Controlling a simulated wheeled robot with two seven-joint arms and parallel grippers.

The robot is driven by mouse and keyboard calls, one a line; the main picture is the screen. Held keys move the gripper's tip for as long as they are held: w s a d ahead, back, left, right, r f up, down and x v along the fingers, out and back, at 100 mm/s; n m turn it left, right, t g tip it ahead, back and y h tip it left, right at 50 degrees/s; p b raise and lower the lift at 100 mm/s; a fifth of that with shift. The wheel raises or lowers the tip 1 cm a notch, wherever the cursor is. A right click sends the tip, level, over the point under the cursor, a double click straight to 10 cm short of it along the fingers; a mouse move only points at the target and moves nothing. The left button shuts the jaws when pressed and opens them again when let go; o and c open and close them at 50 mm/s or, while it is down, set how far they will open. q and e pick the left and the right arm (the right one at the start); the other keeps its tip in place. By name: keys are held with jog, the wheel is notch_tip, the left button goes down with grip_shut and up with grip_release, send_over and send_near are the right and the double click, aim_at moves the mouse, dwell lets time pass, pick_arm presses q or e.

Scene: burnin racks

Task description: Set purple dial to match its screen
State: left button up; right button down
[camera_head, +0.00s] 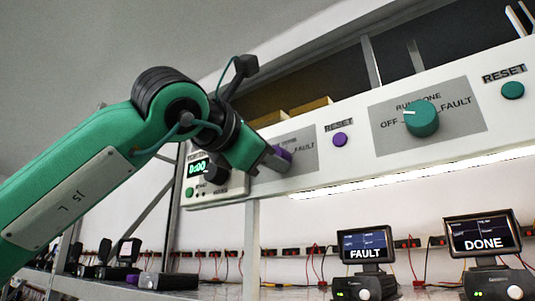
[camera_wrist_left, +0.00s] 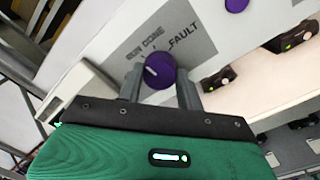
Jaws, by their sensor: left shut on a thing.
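The purple dial (camera_head: 284,152) sits on a grey label plate on the white panel, partly hidden by my left gripper (camera_head: 274,160). In the left wrist view the purple dial (camera_wrist_left: 160,71) is between the two fingers of my left gripper (camera_wrist_left: 159,88), which is shut on it. Its white mark points to the left in that view, away from the word FAULT. RUN and DONE are printed above it; OFF is not clearly readable. In the head view one screen (camera_head: 364,245) reads FAULT and another screen (camera_head: 483,234) reads DONE. My right gripper is not in view.
A purple reset button (camera_head: 340,139) is to the right of the dial. A green dial (camera_head: 421,118) and a green reset button (camera_head: 513,90) are farther right. A timer box (camera_head: 214,172) reading 0:00 is to the left. Shelf devices and cables are below.

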pick_arm(q)
jog(key=shift+m, duration=1.2)
jog(key=o, duration=1)
